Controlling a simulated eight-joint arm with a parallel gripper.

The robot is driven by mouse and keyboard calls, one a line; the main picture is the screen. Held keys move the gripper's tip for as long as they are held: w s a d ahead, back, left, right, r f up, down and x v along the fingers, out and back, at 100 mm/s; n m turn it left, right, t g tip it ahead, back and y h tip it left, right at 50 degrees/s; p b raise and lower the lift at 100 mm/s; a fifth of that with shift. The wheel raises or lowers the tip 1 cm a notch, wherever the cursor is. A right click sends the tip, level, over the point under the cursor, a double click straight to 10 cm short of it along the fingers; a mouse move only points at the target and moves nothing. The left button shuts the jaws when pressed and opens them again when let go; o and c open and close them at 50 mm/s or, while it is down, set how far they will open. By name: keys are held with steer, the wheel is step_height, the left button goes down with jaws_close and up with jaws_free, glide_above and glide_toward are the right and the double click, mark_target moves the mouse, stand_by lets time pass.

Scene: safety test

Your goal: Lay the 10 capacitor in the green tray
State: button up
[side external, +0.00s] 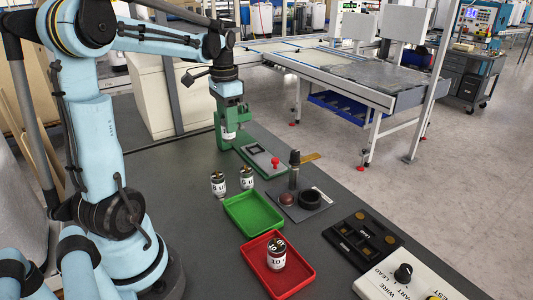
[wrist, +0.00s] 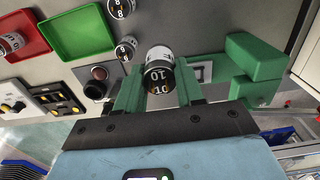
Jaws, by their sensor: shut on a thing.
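My gripper (side external: 229,132) is shut on a capacitor marked 10 (wrist: 159,72), dark-topped with a white band. In the side view the fingers mostly hide it, beside the green fixture and behind the trays. The green tray (side external: 253,216) is empty on the grey table and also shows at the upper left of the wrist view (wrist: 76,36). Another capacitor marked 10 (side external: 276,254) stands in the red tray (side external: 300,284). Two more capacitors, (side external: 218,184) and (side external: 247,178), stand behind the green tray; they read 8 in the wrist view.
A green fixture (side external: 258,155) with a red knob lies beside my gripper. A plate with a dark post (side external: 294,170), a red-brown dome and a black ring sits right of the green tray. A black component holder (side external: 363,238) and a white tester panel (side external: 405,280) are further right.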

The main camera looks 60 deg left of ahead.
steer(key=s+d, duration=0.3)
steer(key=d, duration=1.4)
steer(key=shift+d+f, duration=0.1)
steer(key=shift+f, duration=4.85)
steer(key=shift+f, duration=0.95)
steer(key=o, duration=1.1)
steer(key=shift+o, duration=0.2)
steer(key=shift+r, duration=0.15)
step_height(320, 180, up, 7)
